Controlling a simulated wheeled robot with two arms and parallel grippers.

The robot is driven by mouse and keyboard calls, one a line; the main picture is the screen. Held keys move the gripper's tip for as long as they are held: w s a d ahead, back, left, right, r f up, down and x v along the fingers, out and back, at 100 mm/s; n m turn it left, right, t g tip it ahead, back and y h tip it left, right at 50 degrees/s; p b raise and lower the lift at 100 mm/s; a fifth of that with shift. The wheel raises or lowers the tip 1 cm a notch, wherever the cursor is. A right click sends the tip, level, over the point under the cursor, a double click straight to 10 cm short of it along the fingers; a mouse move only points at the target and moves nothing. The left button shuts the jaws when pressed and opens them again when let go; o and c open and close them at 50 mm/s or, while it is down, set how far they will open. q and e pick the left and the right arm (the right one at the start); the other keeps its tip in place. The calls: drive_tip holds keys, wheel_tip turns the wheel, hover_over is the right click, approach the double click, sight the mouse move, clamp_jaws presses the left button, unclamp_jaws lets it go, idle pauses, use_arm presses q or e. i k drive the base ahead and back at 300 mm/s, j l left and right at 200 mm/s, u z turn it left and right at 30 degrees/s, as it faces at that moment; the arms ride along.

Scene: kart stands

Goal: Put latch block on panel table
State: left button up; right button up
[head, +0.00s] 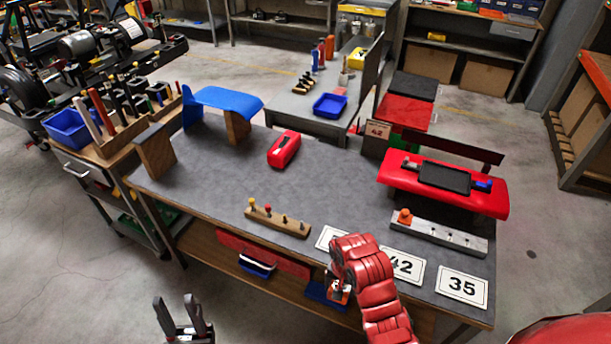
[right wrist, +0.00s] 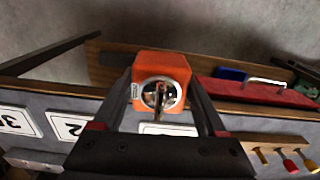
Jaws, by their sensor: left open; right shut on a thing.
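The latch block, orange with a round metal latch plate, is between the fingers of my right gripper (right wrist: 163,90) in the right wrist view, where the block's face (right wrist: 172,64) shows. In the head view the latch block (head: 337,296) is small and partly hidden by my red right arm. It appears at the front edge of the panel table (head: 215,170), which has a grey top; I cannot tell its height there. My left gripper (head: 183,318) is open and empty, low in front of the table.
Number cards (head: 462,287), a strip with an orange knob (head: 440,236), a wooden peg strip (head: 275,219) and a red case (head: 285,149) lie on the tabletop. A red panel (head: 445,185) stands at the right. The top's middle is clear. A red drawer (head: 262,255) is below.

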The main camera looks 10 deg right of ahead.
sight(318, 196)
drive_tip(key=i, duration=0.9)
